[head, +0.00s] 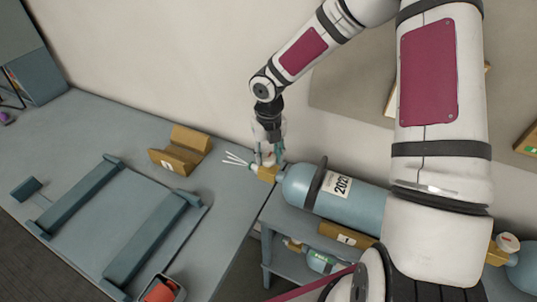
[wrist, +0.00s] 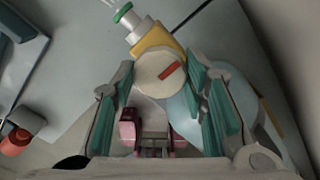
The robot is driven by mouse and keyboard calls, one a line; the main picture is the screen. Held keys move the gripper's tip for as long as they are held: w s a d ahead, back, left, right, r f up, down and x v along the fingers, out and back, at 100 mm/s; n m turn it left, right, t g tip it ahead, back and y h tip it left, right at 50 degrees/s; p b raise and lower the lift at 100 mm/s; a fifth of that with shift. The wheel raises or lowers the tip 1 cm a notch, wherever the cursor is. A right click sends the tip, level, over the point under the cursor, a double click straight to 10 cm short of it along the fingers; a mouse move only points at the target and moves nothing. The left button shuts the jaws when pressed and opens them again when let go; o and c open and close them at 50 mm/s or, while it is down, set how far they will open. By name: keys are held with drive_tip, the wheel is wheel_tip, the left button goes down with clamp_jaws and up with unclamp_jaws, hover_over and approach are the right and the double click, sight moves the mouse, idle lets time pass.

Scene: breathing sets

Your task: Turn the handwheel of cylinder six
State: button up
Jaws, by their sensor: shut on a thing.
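A light blue cylinder (head: 345,205) lies on its side, with a dark band and a white label that reads something like "202". Its yellow valve (head: 267,173) points left; I cannot read a six on it. My gripper (head: 270,155) is at this valve from above. In the wrist view, a pale round handwheel (wrist: 158,72) with a red mark sits between my gripper's teal-padded fingers (wrist: 161,80), which are closed on its sides. The yellow valve body (wrist: 155,42) and a green-ringed fitting (wrist: 123,13) show beyond it. The handwheel is mostly hidden in the head view.
A blue-grey bench (head: 235,215) spreads to the left, with a yellow V-shaped block (head: 182,150) and a two-rail cradle (head: 75,200). A small bin (head: 160,290) holds something orange-red. A second cylinder (head: 322,262) lies on a lower shelf. The wall is close behind my gripper.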

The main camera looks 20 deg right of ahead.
sight(269, 157)
drive_tip(key=n, duration=0.5)
drive_tip(key=shift+w+n+b, duration=0.1)
drive_tip(key=shift+n+b, duration=0.2)
drive_tip(key=n+b, duration=0.1)
drive_tip(key=n, duration=0.1)
drive_tip(key=shift+f+n, duration=0.1)
drive_tip(key=shift+n, duration=0.3)
drive_tip(key=shift+n+b, duration=0.6)
drive_tip(key=shift+b, duration=0.15)
drive_tip(key=o, duration=1.2)
drive_tip(key=shift+c, duration=0.2)
drive_tip(key=shift+r, duration=0.2)
wheel_tip(269, 157, up, 12)
drive_tip(key=shift+f, duration=0.1)
